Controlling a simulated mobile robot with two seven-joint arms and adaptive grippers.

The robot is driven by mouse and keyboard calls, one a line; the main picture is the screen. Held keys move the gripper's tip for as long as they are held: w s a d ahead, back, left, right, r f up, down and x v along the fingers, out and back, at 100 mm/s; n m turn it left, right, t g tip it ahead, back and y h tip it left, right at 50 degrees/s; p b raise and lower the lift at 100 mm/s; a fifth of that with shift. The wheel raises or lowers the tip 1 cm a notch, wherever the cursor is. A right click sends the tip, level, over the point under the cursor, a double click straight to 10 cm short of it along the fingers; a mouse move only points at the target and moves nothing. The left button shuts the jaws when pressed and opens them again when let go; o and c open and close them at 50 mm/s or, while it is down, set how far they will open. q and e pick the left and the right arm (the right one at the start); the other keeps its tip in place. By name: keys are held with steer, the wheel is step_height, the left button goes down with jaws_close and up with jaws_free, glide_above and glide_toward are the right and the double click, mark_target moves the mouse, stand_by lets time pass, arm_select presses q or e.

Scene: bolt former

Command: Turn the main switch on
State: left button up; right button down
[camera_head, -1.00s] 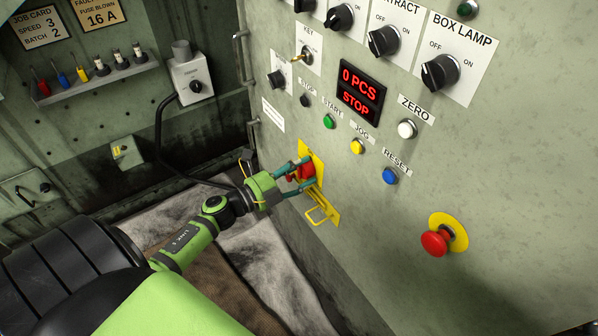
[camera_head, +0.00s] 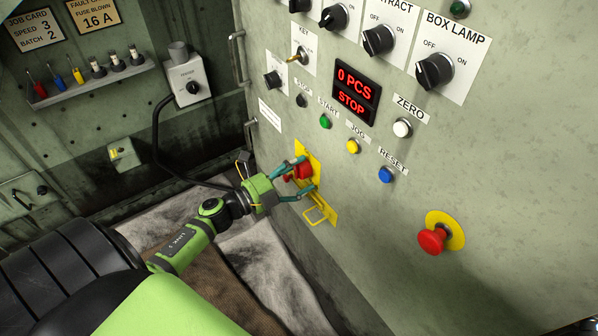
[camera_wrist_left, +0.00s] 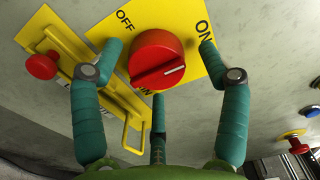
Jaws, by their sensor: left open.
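The main switch is a red round knob (camera_wrist_left: 157,58) on a yellow plate (camera_wrist_left: 187,18) with OFF at upper left and ON at upper right. A raised grip crosses the knob, its pale line towards the right and slightly up. In the head view the knob (camera_head: 302,172) sits low on the panel, partly hidden by the fingers. My left gripper (camera_head: 308,174) is open around it. In the wrist view, the left gripper (camera_wrist_left: 160,47) has one finger at each side of the knob and a third below; contact is unclear. My right gripper is out of view.
A yellow hasp (camera_wrist_left: 130,132) and a small red knob (camera_wrist_left: 41,66) lie beside the switch plate. On the panel (camera_head: 510,170) are a red emergency button (camera_head: 432,241), a blue RESET button (camera_head: 386,175) and a display (camera_head: 355,92) reading 0 PCS STOP. Free panel lies right of the switch.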

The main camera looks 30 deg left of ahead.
arm_select(q)
steer(key=v, duration=1.1)
steer(key=shift+s, duration=0.3)
